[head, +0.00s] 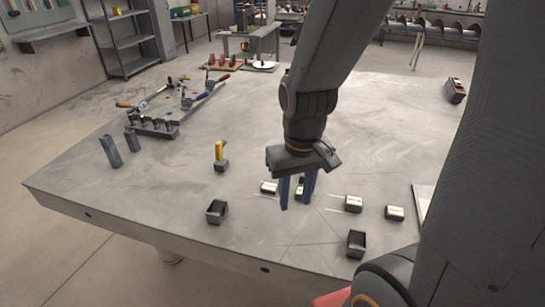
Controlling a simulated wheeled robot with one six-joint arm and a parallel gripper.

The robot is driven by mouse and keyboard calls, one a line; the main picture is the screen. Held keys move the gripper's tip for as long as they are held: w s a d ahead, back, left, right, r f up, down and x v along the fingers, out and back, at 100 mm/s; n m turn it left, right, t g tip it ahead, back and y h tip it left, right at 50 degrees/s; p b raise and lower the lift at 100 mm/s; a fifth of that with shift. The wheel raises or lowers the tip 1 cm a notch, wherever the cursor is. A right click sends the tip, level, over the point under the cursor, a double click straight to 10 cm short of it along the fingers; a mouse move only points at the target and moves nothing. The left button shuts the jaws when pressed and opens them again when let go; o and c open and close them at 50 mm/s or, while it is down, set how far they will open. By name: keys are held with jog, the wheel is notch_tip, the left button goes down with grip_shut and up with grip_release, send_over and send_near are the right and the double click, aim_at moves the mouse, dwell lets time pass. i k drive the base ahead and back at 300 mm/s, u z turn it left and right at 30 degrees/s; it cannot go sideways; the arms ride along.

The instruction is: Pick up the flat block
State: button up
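My gripper (296,203) points down over the worktable (170,205), its two blue fingers apart with a gap between them. Several small grey blocks with pale tops lie around it: one left of the fingers (268,187), one partly hidden behind and between the fingers (299,194), one to the right (353,203) and one farther right (394,213). I cannot tell which of them is the flat block. The fingertips seem to be above the table; their exact height is unclear.
Dark hollow blocks stand at the front left (216,211) and front right (356,243). A yellow-handled clamp (220,155) stands left of the gripper. Grey upright bars (111,151) and a rail with clamps (155,127) are farther left. The table's far middle is clear.

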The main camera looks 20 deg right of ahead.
aim_at(392, 212)
jog(key=k, duration=1.2)
jog(key=z, duration=0.35)
jog(key=i, duration=0.8)
jog(key=u, duration=0.25)
